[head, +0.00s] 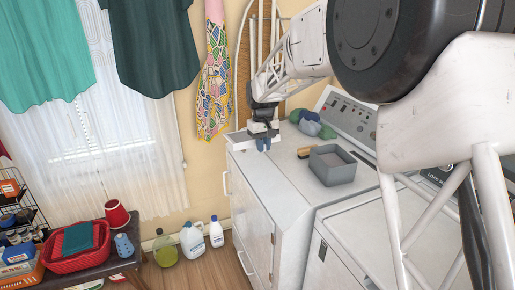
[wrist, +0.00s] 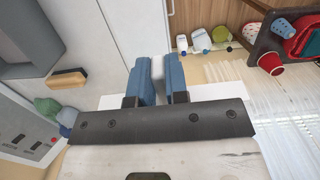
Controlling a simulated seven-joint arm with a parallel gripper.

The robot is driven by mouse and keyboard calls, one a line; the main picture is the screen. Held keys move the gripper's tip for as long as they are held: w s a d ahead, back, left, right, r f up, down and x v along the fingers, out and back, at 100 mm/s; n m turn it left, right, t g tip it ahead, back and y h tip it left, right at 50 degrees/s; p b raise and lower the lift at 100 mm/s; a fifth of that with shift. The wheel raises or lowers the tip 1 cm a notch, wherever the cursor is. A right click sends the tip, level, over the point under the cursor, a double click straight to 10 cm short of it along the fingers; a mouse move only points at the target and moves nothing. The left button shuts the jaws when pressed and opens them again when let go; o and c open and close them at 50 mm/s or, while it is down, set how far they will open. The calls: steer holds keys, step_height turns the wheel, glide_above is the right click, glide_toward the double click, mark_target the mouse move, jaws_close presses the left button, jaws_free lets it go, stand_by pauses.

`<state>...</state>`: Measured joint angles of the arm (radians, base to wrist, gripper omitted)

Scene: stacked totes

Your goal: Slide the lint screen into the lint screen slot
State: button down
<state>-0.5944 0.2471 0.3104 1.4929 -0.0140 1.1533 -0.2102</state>
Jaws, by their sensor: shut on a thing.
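My gripper (head: 263,143) is over the back-left corner of the white machine top (head: 270,163). In the wrist view its two blue fingers (wrist: 161,75) are closed on a pale grey-white piece (wrist: 157,68), which seems to be the handle of the lint screen. The white lint screen (wrist: 213,92) shows as a strip on both sides of the fingers. In the head view the lint screen (head: 240,137) is a pale edge beside the gripper. Most of it is hidden by the gripper. I cannot make out the lint screen slot in either view.
A grey bin (head: 332,167), a brush (head: 304,152) and green and blue balls (head: 312,124) are on the machine top, right of my gripper. Bottles (head: 192,240) stand on the floor at left. A bench (head: 90,268) holds a red basket. Clothes hang above.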

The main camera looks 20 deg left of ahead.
steer(key=w+d+r+n+t+h, duration=0.3)
steer(key=w+d+r+n+h, duration=0.4)
steer(key=w+d, duration=0.55)
steer(key=w+d+r+n+t+h, duration=0.35)
steer(key=w+d+r+n, duration=0.35)
steer(key=w+d, duration=0.55)
steer(key=w+d+f+n+t, duration=0.2)
steer(key=w+d+t, duration=0.1)
steer(key=d, duration=0.2)
steer(key=w+d+f+n+t+h, duration=0.1)
steer(key=w+d+f+t, duration=0.1)
steer(key=w+d+t, duration=0.1)
steer(key=w+d, duration=0.1)
steer(key=d, duration=0.1)
steer(key=shift+d+f+n, duration=0.3)
steer(key=shift+d+n, duration=0.05)
steer(key=shift+n, duration=0.05)
steer(key=shift+t, duration=0.25)
